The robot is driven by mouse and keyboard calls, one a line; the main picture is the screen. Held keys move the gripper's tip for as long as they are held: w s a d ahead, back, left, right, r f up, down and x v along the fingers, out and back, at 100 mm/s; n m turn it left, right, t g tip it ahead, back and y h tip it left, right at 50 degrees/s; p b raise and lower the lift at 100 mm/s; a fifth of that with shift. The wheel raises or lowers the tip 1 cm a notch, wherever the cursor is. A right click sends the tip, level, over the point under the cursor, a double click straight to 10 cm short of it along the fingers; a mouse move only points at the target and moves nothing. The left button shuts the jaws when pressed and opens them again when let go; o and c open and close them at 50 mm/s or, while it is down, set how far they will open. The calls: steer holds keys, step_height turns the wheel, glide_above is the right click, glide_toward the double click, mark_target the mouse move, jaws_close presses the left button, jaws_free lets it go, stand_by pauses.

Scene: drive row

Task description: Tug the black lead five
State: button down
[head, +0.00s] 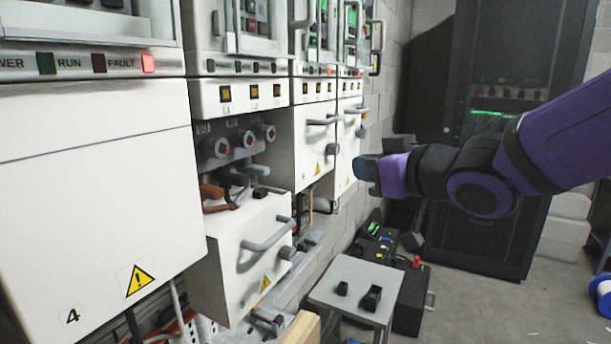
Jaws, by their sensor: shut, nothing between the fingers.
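Three round grey terminals (240,141) sit in a row inside. Below them a dark lead (234,182) curves down beside orange-brown leads (211,192). Their lower ends are hidden behind the lowered panel. My gripper (366,168) is at the end of my purple arm, right of the cabinet and well apart from the leads. It looks closed and empty, pointing left.
A grey stand (350,289) with small black blocks is in front of the row. A black case (380,245) with lit displays sits behind it. A dark rack (505,120) stands at the back. The lowered panel's handle (268,236) juts out. Floor at right is mostly clear.

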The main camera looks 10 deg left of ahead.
steer(key=s+a+n+g+y, duration=0.4)
steer(key=a+g+y, duration=0.15)
steer(key=a, duration=0.45)
glide_toward(228, 165)
steer(key=shift+t, duration=0.45)
steer(key=shift+s+x, duration=0.2)
steer(key=shift+x, duration=2.5)
steer(key=shift+f, duration=0.25)
steer(key=shift+r, duration=0.1)
steer(key=shift+r, duration=0.35)
steer(key=v, duration=0.9)
steer(key=shift+s+d, duration=0.2)
steer(key=shift+d, duration=0.2)
